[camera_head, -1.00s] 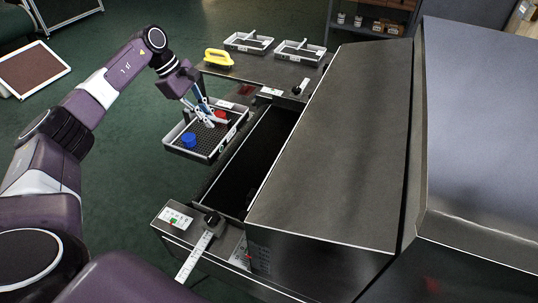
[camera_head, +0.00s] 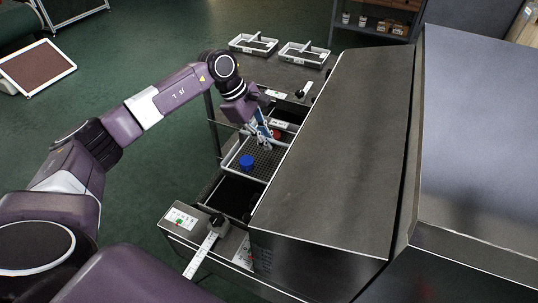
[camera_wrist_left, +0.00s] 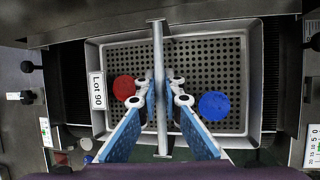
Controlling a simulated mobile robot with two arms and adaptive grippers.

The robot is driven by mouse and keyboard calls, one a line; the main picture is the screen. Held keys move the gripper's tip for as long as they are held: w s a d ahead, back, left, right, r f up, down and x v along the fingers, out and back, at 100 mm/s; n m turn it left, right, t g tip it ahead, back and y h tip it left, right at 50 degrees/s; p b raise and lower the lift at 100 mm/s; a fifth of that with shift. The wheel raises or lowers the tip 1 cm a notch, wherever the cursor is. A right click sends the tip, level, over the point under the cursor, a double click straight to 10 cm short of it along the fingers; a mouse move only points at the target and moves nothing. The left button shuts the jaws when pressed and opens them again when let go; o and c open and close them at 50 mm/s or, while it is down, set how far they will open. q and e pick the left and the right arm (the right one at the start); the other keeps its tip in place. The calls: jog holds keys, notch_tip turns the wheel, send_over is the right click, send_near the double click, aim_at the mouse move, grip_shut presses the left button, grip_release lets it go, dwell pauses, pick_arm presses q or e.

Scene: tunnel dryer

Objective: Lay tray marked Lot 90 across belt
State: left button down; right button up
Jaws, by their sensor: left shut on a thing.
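The tray (camera_head: 262,167) is a light-rimmed box with a perforated dark floor. The left wrist view shows it (camera_wrist_left: 205,62) with a "Lot 90" label (camera_wrist_left: 98,91) on its left rim. A blue round piece (camera_head: 247,162) and a red one (camera_wrist_left: 124,88) lie in it, on either side of its central bar (camera_wrist_left: 158,45). My left gripper (camera_wrist_left: 160,92) is shut on that bar. The tray is over the dark belt (camera_head: 233,194) in the dryer's open infeed; belt shows on both sides of it. I cannot tell whether it touches the belt. My right gripper is out of view.
The dryer's metal hood (camera_head: 335,135) stands close to the right of the tray. Two other trays (camera_head: 253,44) (camera_head: 304,55) sit on the table behind. A control panel with a knob (camera_head: 216,220) is at the infeed's near end.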

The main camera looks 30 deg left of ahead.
aim_at(268, 155)
pick_arm(q)
notch_tip(268, 155, down, 6)
jog(key=b, duration=0.2)
jog(key=shift+b, duration=0.35)
jog(key=shift+d+f, duration=0.1)
jog(key=shift+d, duration=0.25)
jog(key=c, duration=2.5)
grip_release()
jog(key=shift+f, duration=0.15)
jog(key=shift+c, duration=0.2)
jog(key=o, duration=0.4)
jog(key=shift+o, duration=0.2)
jog(key=shift+r+p, duration=0.25)
jog(key=shift+p, duration=0.05)
jog(key=p+v, duration=0.5)
jog(key=v, duration=0.7)
